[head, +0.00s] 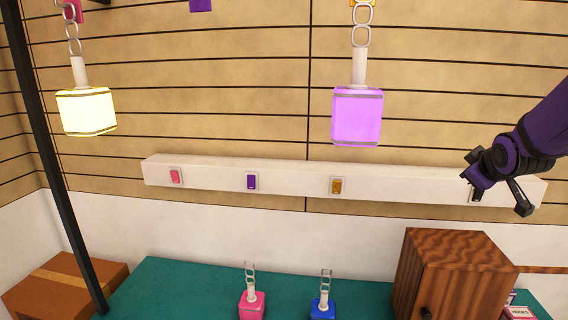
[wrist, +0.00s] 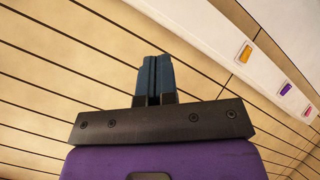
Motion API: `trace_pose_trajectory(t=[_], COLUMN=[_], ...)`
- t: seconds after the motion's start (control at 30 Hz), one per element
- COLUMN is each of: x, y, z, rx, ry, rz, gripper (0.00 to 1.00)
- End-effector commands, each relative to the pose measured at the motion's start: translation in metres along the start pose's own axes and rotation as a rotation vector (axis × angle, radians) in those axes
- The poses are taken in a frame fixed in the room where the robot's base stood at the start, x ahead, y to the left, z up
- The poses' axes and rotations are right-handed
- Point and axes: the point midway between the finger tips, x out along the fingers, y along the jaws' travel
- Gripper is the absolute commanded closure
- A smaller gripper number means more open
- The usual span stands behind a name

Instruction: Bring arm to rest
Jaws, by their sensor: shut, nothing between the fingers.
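My gripper (wrist: 156,80) is shut and empty in the wrist view, its two dark fingers pressed together. In the head view my purple and black gripper (head: 480,180) is at the right, in front of the right part of a white wall rail. It covers part of that rail, and I cannot tell whether it touches it. My purple arm (head: 545,125) reaches in from the right edge.
The rail (head: 300,182) carries pink (head: 175,176), purple (head: 252,181) and orange (head: 336,186) switches. Yellow (head: 87,111) and purple (head: 357,117) lamps hang lit. Below are a teal table (head: 180,283), pink (head: 252,306) and blue (head: 323,309) blocks, and a wooden cabinet (head: 465,282).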

Motion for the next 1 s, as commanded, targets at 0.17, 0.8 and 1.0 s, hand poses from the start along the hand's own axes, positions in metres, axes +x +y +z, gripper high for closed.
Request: trace_pose_trajectory(t=[0.17,0.8,1.0], x=[-0.060,-0.259,-0.274], y=[-0.030,-0.147,-0.157], z=[-0.017,0.012,0.020], rx=[0.141,0.487,0.507], ry=[-0.051,-0.338,-0.373], rz=[-0.092,-0.398,-0.418], gripper=[1.00,1.00,1.00])
